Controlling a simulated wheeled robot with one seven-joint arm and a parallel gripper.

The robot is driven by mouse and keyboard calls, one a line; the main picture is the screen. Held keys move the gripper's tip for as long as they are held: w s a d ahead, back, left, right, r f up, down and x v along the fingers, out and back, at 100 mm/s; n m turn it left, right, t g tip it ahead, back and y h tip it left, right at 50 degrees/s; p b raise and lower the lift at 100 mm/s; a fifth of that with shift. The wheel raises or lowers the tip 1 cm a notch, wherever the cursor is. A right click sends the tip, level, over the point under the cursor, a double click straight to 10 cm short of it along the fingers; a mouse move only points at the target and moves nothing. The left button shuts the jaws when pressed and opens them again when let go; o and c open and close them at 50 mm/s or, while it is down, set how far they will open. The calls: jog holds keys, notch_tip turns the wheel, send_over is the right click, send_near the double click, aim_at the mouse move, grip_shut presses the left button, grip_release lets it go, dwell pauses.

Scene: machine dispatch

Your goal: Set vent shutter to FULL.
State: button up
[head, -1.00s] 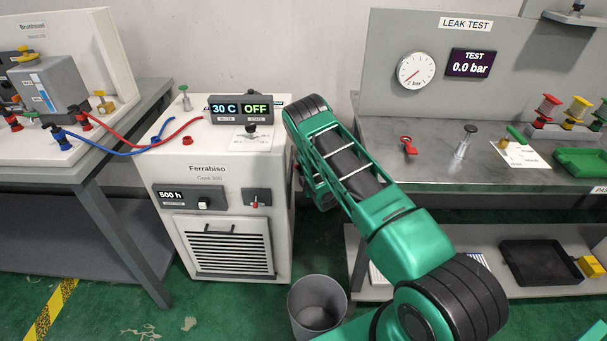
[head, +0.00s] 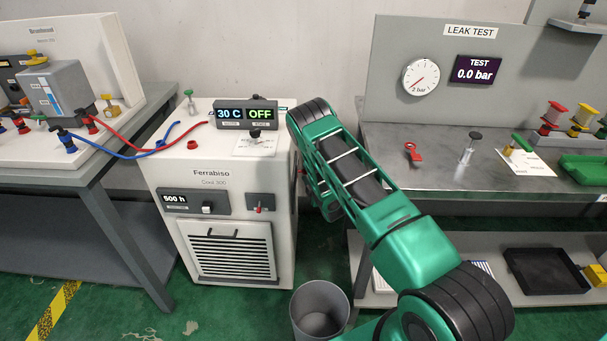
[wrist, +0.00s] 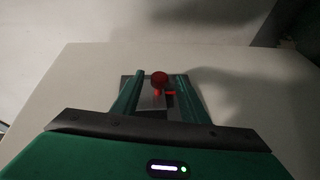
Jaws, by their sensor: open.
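In the wrist view a small red knob (wrist: 159,78) with a short red pointer stands on a grey plate (wrist: 156,98) on a pale panel. I take it for the vent shutter control, but no label or setting is readable. My gripper (wrist: 160,75) is open, with one green finger on each side of the knob. I cannot tell whether either finger touches it. In the head view my arm reaches down beside the right side of the Ferrabiso cabinet (head: 157,187). There my fingers and the red knob are hidden.
A grey bin (head: 320,308) stands on the floor in front. The leak test bench (head: 440,172) is close on the right.

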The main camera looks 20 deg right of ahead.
jog(key=s, duration=0.7)
jog(key=shift+s+a+r, duration=0.15)
jog(key=shift+s+r, duration=0.1)
jog(key=shift+r, duration=0.2)
